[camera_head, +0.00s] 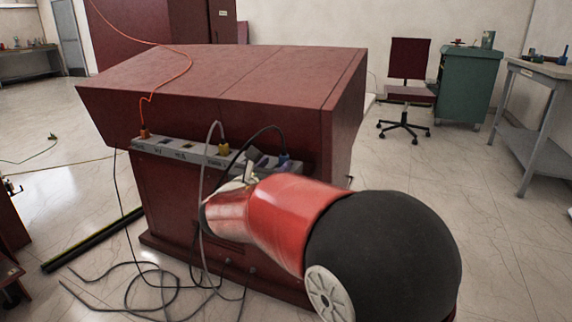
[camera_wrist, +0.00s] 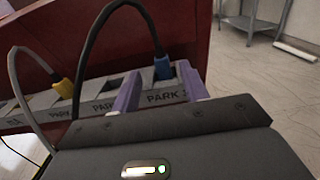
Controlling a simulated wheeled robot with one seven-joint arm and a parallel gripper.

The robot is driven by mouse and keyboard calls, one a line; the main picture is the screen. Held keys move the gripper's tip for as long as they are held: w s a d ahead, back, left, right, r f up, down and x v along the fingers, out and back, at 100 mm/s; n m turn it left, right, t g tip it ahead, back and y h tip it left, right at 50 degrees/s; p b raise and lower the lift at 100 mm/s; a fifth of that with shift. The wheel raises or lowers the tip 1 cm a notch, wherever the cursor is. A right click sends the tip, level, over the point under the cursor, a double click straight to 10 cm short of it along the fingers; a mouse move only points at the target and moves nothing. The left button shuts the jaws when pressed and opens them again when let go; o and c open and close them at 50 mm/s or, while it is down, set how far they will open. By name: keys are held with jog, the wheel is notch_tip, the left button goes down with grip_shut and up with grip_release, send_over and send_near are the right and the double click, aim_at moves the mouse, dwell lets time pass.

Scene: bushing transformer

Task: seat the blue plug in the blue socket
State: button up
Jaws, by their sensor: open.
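The blue plug (camera_wrist: 162,68) sits upright in the grey strip, just behind the "PARK 3" label, with a black cable rising from it. In the head view the blue plug (camera_head: 284,160) is at the right end of the strip. My gripper (camera_wrist: 159,78) is open, its two purple fingers apart, one to each side of the plug in the picture. I cannot tell whether the plug is between the tips or just beyond them. In the head view my arm hides most of the gripper. I cannot make out a blue socket.
The grey strip (camera_head: 185,150) runs along the red console's front (camera_head: 230,85). A yellow plug (camera_head: 223,149) with a grey cable and an orange plug (camera_head: 144,134) stand in it. The grey and black cables arch near my gripper. Loose cables lie on the floor.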

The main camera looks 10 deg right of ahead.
aim_at(282, 158)
jog(key=x, duration=0.7)
jog(key=shift+w+d, duration=0.15)
jog(key=shift+d, duration=0.15)
grip_shut()
jog(key=shift+r+p, duration=0.1)
jog(key=shift+p, duration=0.2)
